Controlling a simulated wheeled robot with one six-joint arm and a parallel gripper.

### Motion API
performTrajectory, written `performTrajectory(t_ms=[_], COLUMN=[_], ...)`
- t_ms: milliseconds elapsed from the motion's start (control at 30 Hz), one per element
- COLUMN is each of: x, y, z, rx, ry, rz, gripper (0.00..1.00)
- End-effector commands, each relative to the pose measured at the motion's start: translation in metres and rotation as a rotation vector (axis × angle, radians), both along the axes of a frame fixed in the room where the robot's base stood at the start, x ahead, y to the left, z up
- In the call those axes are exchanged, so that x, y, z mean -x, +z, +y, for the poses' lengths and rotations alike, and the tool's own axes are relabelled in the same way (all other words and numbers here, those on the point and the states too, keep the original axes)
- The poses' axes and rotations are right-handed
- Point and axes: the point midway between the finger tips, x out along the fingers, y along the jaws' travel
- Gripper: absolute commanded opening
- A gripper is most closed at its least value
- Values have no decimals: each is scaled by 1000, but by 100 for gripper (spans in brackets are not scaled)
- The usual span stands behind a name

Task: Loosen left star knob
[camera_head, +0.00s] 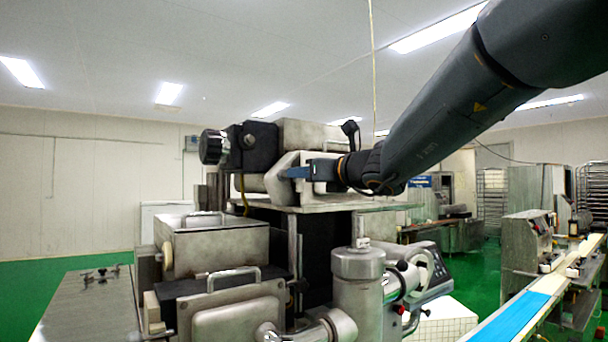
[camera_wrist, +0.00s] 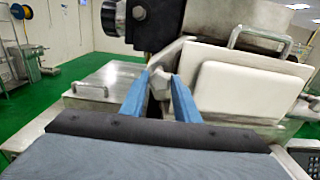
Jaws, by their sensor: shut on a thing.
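My gripper (camera_wrist: 160,88) has two blue fingers set around a small grey metal knob (camera_wrist: 158,80) on the machine's slanted metal housing. This looks like the left star knob, though the fingers cover its sides and its star shape is hard to make out. My gripper (camera_head: 292,172) also shows in the head view, reaching in from the right against the upper machine's pale housing (camera_head: 310,162). The knob itself is hidden there.
A black motor block (camera_head: 254,146) with a ribbed round handwheel (camera_head: 212,146) stands left of my gripper. A metal hopper box (camera_head: 212,245) sits below left. A metal handle (camera_wrist: 262,32) and white panel (camera_wrist: 230,90) lie to the right in the wrist view.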

Motion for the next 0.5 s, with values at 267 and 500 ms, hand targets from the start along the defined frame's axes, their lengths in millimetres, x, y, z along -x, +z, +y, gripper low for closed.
performTrajectory(t_ms=[267, 500], x=[-1, -1], y=[-3, -5], z=[0, 1], rx=[57, 194], ry=[0, 0], rz=[-39, -135], gripper=[6, 6])
